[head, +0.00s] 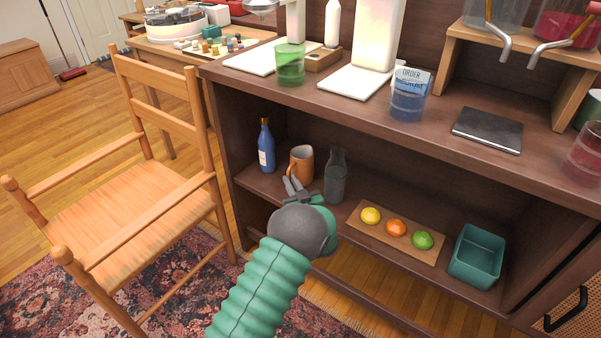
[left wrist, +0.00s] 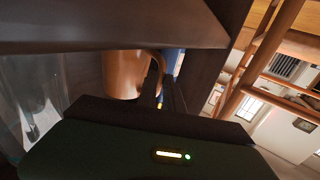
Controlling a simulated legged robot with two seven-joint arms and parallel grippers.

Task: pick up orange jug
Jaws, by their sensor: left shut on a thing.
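The orange jug (head: 301,163) stands upright on the open shelf of the dark wooden cabinet, between a blue bottle and a grey bottle. My left gripper (head: 293,186) reaches in from below, at the front of the jug. In the left wrist view the jug (left wrist: 124,75) shows as a brown-orange body, with its handle (left wrist: 157,58) at the fingers. My left gripper (left wrist: 161,84) is shut on the handle there. The fingers hide part of the handle. My right gripper is in neither view.
The blue bottle (head: 265,146) and the grey bottle (head: 336,176) stand close on either side. A wooden board (head: 365,228) with fruit and a teal bin (head: 478,256) are to the right. The cabinet top (head: 330,105) overhangs the shelf. A wooden chair (head: 125,200) stands left.

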